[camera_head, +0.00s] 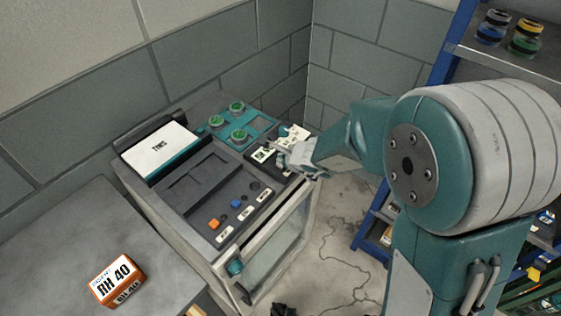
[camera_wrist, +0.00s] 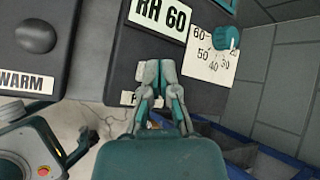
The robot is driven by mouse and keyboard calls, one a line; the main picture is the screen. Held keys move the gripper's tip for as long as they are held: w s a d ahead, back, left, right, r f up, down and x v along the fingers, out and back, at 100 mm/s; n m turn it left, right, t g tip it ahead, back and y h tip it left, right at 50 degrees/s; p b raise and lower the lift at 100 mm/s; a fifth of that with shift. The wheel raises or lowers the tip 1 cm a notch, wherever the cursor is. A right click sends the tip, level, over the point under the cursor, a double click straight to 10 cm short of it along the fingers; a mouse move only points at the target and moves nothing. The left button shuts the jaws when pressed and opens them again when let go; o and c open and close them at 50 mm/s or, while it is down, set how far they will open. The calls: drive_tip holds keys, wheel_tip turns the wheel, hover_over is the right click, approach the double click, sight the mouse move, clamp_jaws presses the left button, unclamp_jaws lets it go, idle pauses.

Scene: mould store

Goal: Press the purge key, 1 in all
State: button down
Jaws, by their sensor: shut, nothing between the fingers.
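A grey cabinet (camera_head: 165,215) has a dark sloped panel with keys and white labels. A dark round key (camera_wrist: 37,35) stands above a "WARM" label (camera_wrist: 25,83) to the left. In the head view my gripper (camera_head: 283,152) is over the panel's far right end. I cannot tell whether it touches.
A dial with a teal knob (camera_wrist: 223,38) is right of the fingers. An orange key (camera_head: 214,223) and a blue key (camera_head: 236,203) sit nearer on the panel. Green buttons (camera_head: 238,134) are behind.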

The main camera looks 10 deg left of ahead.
drive_tip(key=shift+f, duration=0.3)
drive_tip(key=shift+r, duration=0.15)
idle(0.4)
drive_tip(key=shift+r, duration=0.75)
drive_tip(key=shift+r, duration=0.1)
drive_tip(key=shift+r, duration=2.45)
drive_tip(key=s+d+r+n, duration=0.8)
drive_tip(key=s+r+n, duration=0.1)
drive_tip(key=n, duration=0.1)
drive_tip(key=s+d+r+n+g+h, duration=0.1)
drive_tip(key=s+d+n+h, duration=0.5)
drive_tip(key=s+d, duration=0.8)
drive_tip(key=d+n, duration=0.1)
drive_tip(key=n, duration=0.1)
drive_tip(key=shift+s+r+n, duration=0.25)
drive_tip(key=shift+n, duration=0.15)
